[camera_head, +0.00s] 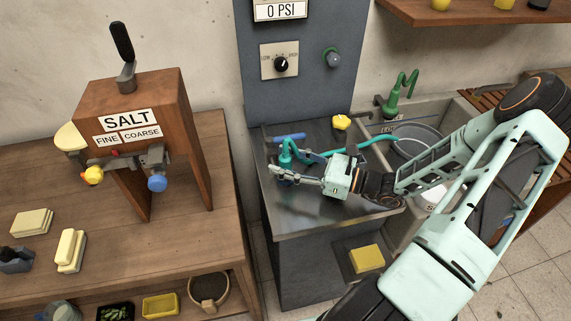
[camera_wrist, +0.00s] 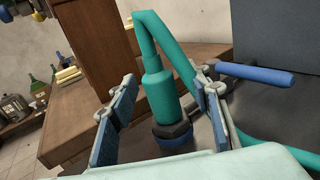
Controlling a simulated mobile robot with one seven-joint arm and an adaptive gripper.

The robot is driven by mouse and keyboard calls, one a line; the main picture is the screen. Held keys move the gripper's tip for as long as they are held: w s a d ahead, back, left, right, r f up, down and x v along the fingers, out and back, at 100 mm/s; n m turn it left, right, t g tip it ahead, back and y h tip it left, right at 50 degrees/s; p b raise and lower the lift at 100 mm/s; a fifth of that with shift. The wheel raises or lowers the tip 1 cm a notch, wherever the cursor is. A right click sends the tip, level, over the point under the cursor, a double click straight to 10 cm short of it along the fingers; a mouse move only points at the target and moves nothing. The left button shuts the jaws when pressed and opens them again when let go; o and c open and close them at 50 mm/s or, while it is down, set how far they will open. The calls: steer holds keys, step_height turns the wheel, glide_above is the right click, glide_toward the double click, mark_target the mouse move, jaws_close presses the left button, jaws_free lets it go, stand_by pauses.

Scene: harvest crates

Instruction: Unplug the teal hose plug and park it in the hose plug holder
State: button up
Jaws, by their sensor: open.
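The teal hose plug (camera_wrist: 158,95) stands upright on the dark metal counter (camera_head: 310,215), with a dark collar and a blue ring at its base. Its teal hose (camera_wrist: 150,24) bends over from the top and runs down behind to the right. In the head view the plug (camera_head: 285,155) is at the counter's left side. My gripper (camera_wrist: 165,108) is open, with one finger on each side of the plug and visible gaps between. In the head view my gripper (camera_head: 279,176) partly hides the plug's base. I cannot make out the hose plug holder for certain.
A blue-handled valve (camera_wrist: 255,74) sits close to the right finger. A yellow knob (camera_head: 341,122) and a sink (camera_head: 460,112) with a green tap (camera_head: 394,95) lie to the right. The wooden salt stand (camera_head: 190,110) is on the left bench.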

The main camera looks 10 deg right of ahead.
steer(key=shift+c, duration=0.2)
jaws_close()
steer(key=shift+r, duration=0.15)
steer(key=shift+r, duration=0.6)
steer(key=s+d+r, duration=0.2)
steer(key=s+r, duration=0.3)
steer(key=s, duration=0.1)
steer(key=s+d+r+p, duration=0.1)
steer(key=s+d+r, duration=0.1)
steer(key=s+r, duration=0.4)
steer(key=shift+s+d+r, duration=0.25)
steer(key=shift+s+d, duration=0.05)
steer(key=shift+s, duration=0.4)
steer(key=shift+r+p, duration=0.15)
steer(key=shift+p, duration=0.2)
steer(key=shift+r+p, duration=2.6)
steer(key=shift+p, duration=0.05)
